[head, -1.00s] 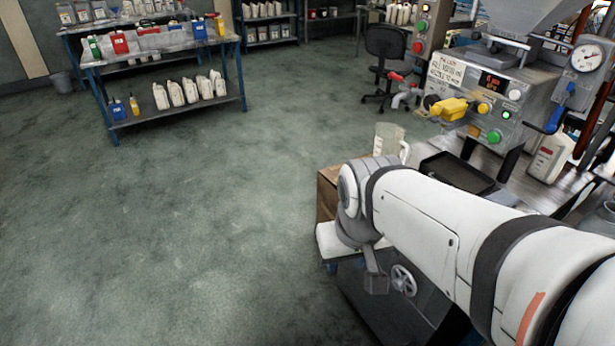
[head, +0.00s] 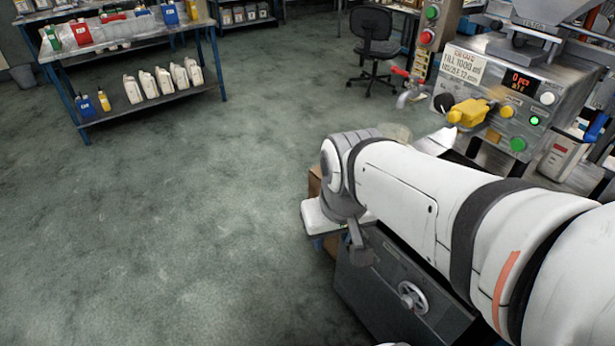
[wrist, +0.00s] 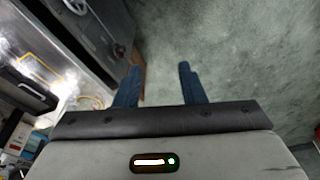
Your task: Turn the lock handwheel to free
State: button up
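The handwheel (head: 412,297) is a small light-grey spoked wheel on the face of a dark grey cabinet (head: 375,290), below my arm in the head view. In the wrist view the cabinet (wrist: 95,28) is at the upper left, with a wheel-like round part (wrist: 76,5) cut by the top edge. My gripper (wrist: 160,84) shows two blue fingers spread wide with only floor between them. It is apart from the handwheel, off to its left in the head view, where its fingers are mostly hidden.
A filling machine (head: 510,95) with a yellow nozzle (head: 468,112) stands at the right behind my arm. A chair (head: 373,45) is at the back. A shelf with white bottles (head: 165,82) is at the upper left. The floor (head: 190,220) at left is clear.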

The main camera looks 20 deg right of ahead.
jog(key=shift+o, duration=0.2)
jog(key=shift+d, duration=0.15)
jog(key=o, duration=0.3)
jog(key=shift+d+f, duration=0.25)
jog(key=shift+f, duration=0.2)
jog(key=w+d+f+n+g+h+b, duration=0.2)
jog(key=w+d+f+n+h+b, duration=0.15)
jog(key=f, duration=0.35)
jog(key=w+d+f+n+g+h+b, duration=0.25)
jog(key=w+f+h, duration=0.2)
jog(key=f, duration=0.25)
jog(key=w+d+f+n+g+h+b, duration=0.25)
jog(key=w+d+f, duration=0.2)
jog(key=f, duration=0.25)
jog(key=w+a+f+n+t+h+b, duration=0.1)
jog(key=w+f+n+t+h+b, duration=0.3)
jog(key=f, duration=0.9)
jog(key=w+a+f+n+t+h, duration=0.1)
jog(key=w+f+n+t+h, duration=0.2)
jog(key=w+f+n+t, duration=0.7)
jog(key=s+d+f+m+g, duration=0.1)
jog(key=d+f+m+g, duration=0.1)
jog(key=d+g, duration=0.2)
jog(key=d, duration=0.3)
jog(key=shift+f+m, duration=0.25)
jog(key=shift+m, duration=0.1)
jog(key=shift+c, duration=0.2)
jog(key=c, duration=0.9)
